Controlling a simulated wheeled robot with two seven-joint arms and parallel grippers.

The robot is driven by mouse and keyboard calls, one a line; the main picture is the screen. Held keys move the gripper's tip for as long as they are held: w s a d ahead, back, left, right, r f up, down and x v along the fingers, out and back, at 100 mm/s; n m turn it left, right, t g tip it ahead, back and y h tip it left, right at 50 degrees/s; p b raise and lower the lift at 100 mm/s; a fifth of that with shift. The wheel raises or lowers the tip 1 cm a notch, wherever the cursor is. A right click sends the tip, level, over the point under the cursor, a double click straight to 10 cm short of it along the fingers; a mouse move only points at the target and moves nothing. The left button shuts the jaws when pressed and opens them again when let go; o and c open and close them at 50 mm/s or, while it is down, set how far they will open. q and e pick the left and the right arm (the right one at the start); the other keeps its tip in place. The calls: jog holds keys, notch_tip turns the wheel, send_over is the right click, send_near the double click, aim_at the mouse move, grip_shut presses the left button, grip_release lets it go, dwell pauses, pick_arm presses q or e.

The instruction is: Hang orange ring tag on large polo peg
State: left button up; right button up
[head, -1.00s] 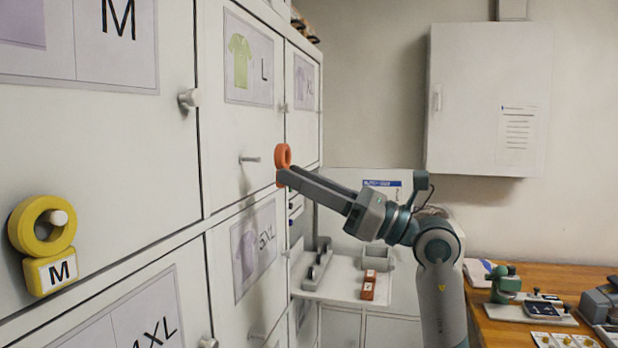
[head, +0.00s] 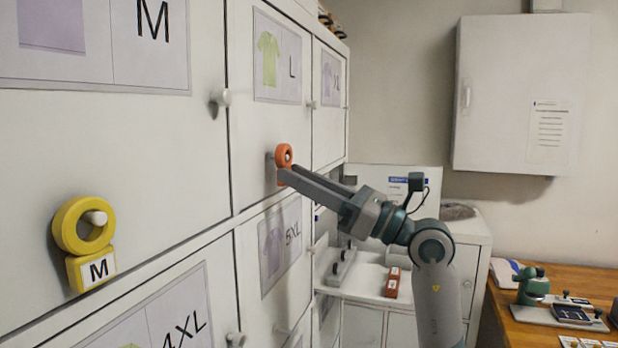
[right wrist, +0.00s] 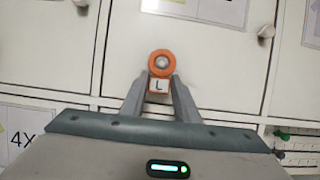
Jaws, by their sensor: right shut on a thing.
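The orange ring tag (head: 283,154) is in front of the door with the green polo and L label (head: 278,58). My right gripper (head: 285,175) is shut on the tag's lower block, which shows an L in the right wrist view. The ring (right wrist: 152,64) is upright above the fingertips (right wrist: 160,86). The pale end of the L door's peg (right wrist: 162,62) shows inside the ring's hole, and the ring appears to be around the peg. How deep the peg goes in is hard to tell. My left gripper is out of view.
A yellow ring tag marked M (head: 70,235) hangs on the M door's peg (head: 96,217) at the left. A shelf unit (head: 365,285) and wooden bench (head: 545,330) stand beyond my arm.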

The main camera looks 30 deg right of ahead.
jog(key=shift+w+a+f, duration=0.2)
jog(key=shift+w+a, duration=0.25)
jog(key=shift+w, duration=0.05)
dwell(0.6)
jog(key=o, duration=1.2)
jog(key=shift+f, duration=0.1)
